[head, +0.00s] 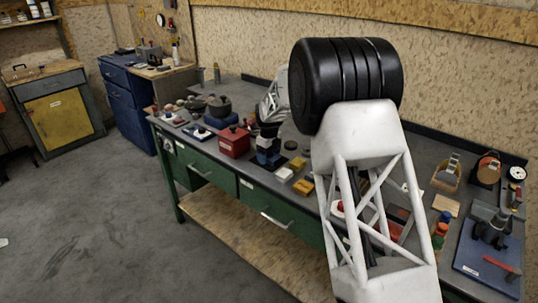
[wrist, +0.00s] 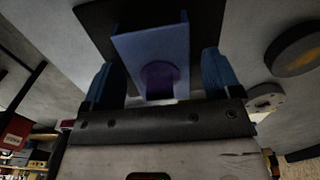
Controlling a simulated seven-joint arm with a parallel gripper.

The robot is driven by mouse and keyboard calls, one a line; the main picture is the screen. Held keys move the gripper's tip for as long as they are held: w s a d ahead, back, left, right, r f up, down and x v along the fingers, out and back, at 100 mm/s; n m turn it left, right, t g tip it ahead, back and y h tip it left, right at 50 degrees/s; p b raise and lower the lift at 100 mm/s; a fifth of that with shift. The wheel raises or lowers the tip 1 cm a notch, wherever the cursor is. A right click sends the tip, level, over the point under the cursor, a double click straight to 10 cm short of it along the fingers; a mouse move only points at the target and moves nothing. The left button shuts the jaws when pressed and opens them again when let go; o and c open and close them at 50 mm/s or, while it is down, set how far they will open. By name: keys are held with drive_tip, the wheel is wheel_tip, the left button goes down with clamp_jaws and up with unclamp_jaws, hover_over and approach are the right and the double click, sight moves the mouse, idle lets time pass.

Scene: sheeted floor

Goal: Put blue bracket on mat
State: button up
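A blue channel-shaped bracket (wrist: 150,47) with a dark purple round spot stands between the fingers of my gripper (wrist: 158,65) in the wrist view. Narrow gaps show between the bracket and both dark blue fingers, so the gripper looks open around it. A black square mat (wrist: 97,16) shows behind and beyond the bracket; whether the bracket rests on it cannot be told. In the head view my gripper (head: 267,147) is low over the bench, and the blue patches there do not clearly separate fingers from bracket.
The grey workbench (head: 235,92) is crowded. A red box (head: 234,142) and a dark pot (head: 219,107) stand left of the gripper. A round dark disc (wrist: 296,48) lies right in the wrist view. My arm hides part of the bench.

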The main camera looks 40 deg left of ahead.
drive_tip(key=shift+r, duration=0.2)
wheel_tip(320, 180, up, 12)
idle(0.8)
idle(0.9)
